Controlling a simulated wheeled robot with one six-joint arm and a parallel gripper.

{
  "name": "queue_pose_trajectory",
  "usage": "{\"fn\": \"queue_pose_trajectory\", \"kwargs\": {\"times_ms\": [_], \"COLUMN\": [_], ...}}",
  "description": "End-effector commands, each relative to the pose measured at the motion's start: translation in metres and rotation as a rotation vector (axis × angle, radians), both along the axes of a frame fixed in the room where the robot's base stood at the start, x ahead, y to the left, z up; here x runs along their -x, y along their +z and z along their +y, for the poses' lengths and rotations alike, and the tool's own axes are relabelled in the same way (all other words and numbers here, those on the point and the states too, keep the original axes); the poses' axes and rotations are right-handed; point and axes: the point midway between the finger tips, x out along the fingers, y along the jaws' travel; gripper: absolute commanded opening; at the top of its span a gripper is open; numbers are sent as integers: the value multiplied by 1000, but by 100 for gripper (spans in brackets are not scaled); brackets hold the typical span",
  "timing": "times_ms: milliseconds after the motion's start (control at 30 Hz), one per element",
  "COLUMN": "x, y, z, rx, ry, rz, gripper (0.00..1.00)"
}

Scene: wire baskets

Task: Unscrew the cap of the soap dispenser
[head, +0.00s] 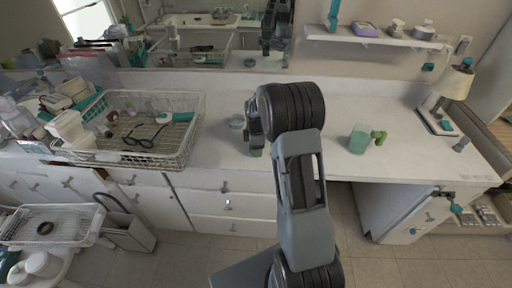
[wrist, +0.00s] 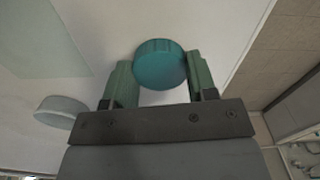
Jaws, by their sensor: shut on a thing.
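In the wrist view, a round teal cap (wrist: 160,65) with a ridged edge sits between the two green fingers of my gripper (wrist: 160,82). The gripper is shut on the cap. Whatever lies under the cap is hidden, so I cannot tell whether it is still on the soap dispenser. In the head view, my gripper (head: 256,148) is low over the counter near its front edge, right of the wire basket. My arm hides much of that spot, and no dispenser body shows clearly there.
A small round dish (head: 237,122) stands close left of my gripper; a pale round dish (wrist: 61,111) shows in the wrist view. A wire basket (head: 187,150) holding glasses and other items is at the left.

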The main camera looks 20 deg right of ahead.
Motion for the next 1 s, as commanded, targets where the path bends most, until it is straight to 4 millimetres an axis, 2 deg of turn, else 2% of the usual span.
{"fn": "queue_pose_trajectory", "kwargs": {"times_ms": [467,500,800,1000], "x": [0,0,0,0], "y": [-3,-4,-3,-3], "z": [0,0,0,0], "rx": [0,0,0,0], "ry": [0,0,0,0], "rz": [0,0,0,0], "gripper": [30,55,82,82]}}
